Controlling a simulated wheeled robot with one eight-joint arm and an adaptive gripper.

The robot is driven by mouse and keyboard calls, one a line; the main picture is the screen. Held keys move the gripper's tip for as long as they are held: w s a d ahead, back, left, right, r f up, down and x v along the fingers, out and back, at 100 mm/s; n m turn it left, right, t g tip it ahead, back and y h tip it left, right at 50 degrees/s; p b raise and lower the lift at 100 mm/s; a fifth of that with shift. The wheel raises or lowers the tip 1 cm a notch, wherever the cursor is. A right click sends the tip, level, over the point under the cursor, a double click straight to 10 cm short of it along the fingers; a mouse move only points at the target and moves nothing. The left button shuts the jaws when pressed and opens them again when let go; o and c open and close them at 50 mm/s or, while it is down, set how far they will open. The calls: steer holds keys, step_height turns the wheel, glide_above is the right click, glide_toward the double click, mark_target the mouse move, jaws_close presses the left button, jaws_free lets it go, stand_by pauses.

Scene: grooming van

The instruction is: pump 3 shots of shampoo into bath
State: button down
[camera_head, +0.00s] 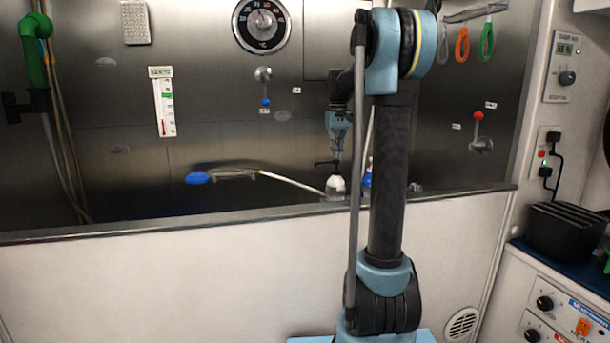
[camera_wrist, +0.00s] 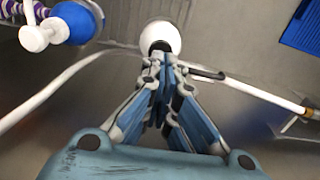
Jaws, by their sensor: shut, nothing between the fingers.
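My gripper (camera_head: 337,165) points down inside the steel bath area, beyond the bath rim (camera_head: 150,228). Its fingers are shut and empty. A white rounded bottle (camera_head: 336,185) stands directly below the fingertips. In the wrist view, the bottle (camera_wrist: 160,34) has a dark collar, and the fingertips (camera_wrist: 163,62) cover its pump top. A dark spout (camera_wrist: 207,73) sticks out beside the fingertips. I cannot tell whether the fingers touch the pump. A blue bottle with a white pump (camera_wrist: 74,22) stands beside it. No label is readable, and the bath floor is mostly hidden.
A blue-headed shower sprayer (camera_head: 197,178) with a pale hose lies left of the white bottle. A red-knobbed lever (camera_head: 478,118) and a blue-knobbed lever (camera_head: 264,88) are on the back wall. A green pipe (camera_head: 34,55) is at far left. My arm hides part of the bath.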

steer(key=shift+f, duration=1.1)
steer(key=shift+r, duration=1.65)
steer(key=shift+r, duration=0.1)
steer(key=shift+r, duration=2.9)
